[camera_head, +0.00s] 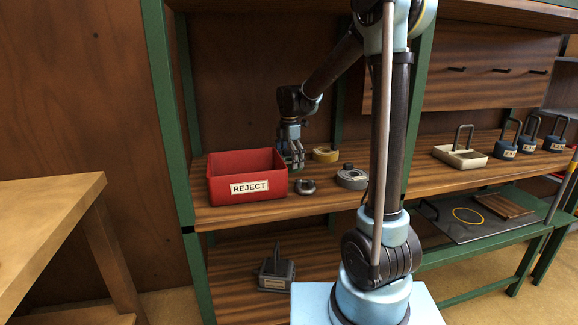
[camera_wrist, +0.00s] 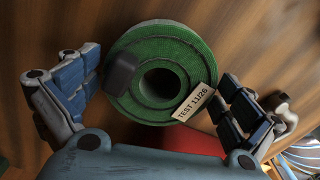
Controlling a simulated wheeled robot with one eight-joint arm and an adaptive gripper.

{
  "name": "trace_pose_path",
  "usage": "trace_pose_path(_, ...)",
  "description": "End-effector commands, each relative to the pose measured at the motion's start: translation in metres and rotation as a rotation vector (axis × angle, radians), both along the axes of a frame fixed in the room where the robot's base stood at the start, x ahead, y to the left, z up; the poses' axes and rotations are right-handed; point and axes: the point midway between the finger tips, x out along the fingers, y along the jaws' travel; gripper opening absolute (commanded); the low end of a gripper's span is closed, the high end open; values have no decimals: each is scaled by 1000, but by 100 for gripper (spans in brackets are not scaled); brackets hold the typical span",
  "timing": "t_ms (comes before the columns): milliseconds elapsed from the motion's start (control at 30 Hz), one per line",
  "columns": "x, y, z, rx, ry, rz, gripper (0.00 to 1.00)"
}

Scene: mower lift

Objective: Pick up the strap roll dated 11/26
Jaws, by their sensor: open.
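The strap roll (camera_wrist: 187,50) is green and ring-shaped, with a dark hub, a dark buckle on its left and a label reading "TEST 11/26". It lies on the wooden shelf (camera_head: 330,203) in the wrist view. My gripper (camera_head: 291,163) is open above the shelf, beside the right end of the red REJECT bin. In the wrist view its fingers stand apart on the left and right of the roll, and I see no grip on it. In the head view the roll is mostly or wholly hidden by my gripper.
The REJECT bin (camera_head: 228,190) is close on the left. A yellowish roll (camera_head: 326,155), a grey roll (camera_head: 351,178) and a small dark ring-like item (camera_head: 305,187) lie nearby on the right. A green shelf post (camera_head: 170,100) stands at the left.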

Motion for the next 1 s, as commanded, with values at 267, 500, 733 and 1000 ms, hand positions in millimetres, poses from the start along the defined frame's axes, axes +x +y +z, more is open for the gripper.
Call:
trace_pose_path(267, 0, 1, 0, 0, 0, 2, 58)
trace_pose_path(500, 0, 1, 1, 0, 0, 2, 58)
trace_pose_path(733, 1, -3, 12, 0, 0, 1, 58)
trace_pose_path(1000, 1, -3, 62, 0, 0, 2, 58)
